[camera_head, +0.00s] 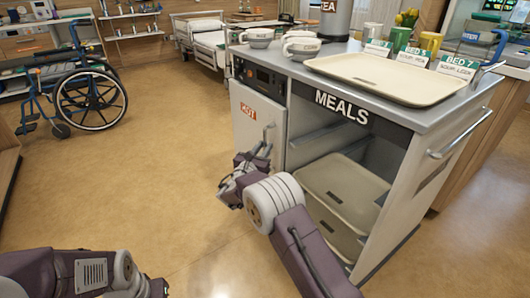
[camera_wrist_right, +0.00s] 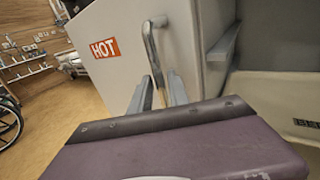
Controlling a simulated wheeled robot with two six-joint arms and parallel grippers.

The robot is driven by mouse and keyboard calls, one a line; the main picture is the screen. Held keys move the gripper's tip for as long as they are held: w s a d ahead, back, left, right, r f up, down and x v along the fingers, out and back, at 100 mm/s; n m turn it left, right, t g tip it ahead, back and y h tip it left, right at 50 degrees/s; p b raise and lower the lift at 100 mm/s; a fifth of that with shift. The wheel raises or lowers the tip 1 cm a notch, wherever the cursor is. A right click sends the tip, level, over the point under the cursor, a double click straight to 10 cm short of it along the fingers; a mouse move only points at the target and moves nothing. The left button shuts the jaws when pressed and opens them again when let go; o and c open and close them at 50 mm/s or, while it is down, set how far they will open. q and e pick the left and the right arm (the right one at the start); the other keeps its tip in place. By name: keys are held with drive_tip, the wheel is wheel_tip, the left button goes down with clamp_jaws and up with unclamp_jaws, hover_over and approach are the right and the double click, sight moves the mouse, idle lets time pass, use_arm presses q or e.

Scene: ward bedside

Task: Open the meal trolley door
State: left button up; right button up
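The meal trolley (camera_head: 400,130) stands at the centre right with its white door (camera_head: 257,120) on the left part of its front. The door bears a red HOT label (camera_head: 249,114) and looks flush with the trolley front. In the right wrist view the door (camera_wrist_right: 120,65) has a metal bar handle (camera_wrist_right: 151,50). My right gripper (camera_head: 243,166) is in front of the door. In the right wrist view its fingers (camera_wrist_right: 158,92) are apart, with the lower part of the handle between them; contact is not clear. My left arm shows at the lower left, its gripper out of view.
The trolley's open bay holds beige trays (camera_head: 345,190). On its top are a large tray (camera_head: 380,78), white cups (camera_head: 258,38) and bed cards (camera_head: 456,66). A wheelchair (camera_head: 85,95) stands at the far left. The floor left of the door is clear.

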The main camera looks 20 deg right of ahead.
drive_tip(key=shift+w+d, duration=0.35)
drive_tip(key=shift+w, duration=0.1)
clamp_jaws()
idle(1.1)
